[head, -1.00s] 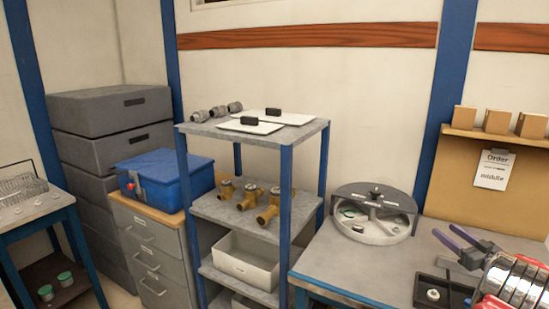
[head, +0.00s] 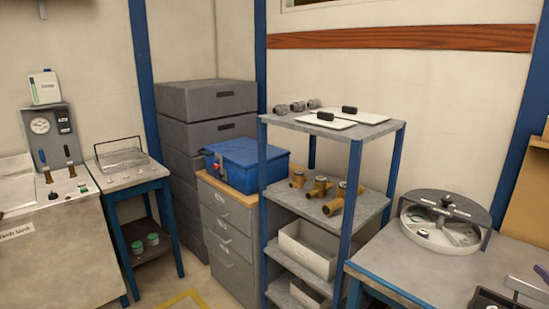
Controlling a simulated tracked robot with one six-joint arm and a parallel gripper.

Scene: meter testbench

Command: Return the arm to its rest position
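Neither my arm nor my gripper shows in the head view now, so I cannot tell the arm's pose or whether the gripper is open or shut. The view holds the room only: a shelf rack (head: 349,215) in the middle, a workbench (head: 420,275) at the right and a test station (head: 62,235) at the left.
Brass meter bodies (head: 320,186) lie on the rack's middle shelf. A blue toolbox (head: 247,166) sits on a drawer cabinet (head: 230,243). Grey crates (head: 207,99) are stacked behind. A round grey device (head: 441,221) stands on the workbench. Floor shows near a yellow marking (head: 188,301).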

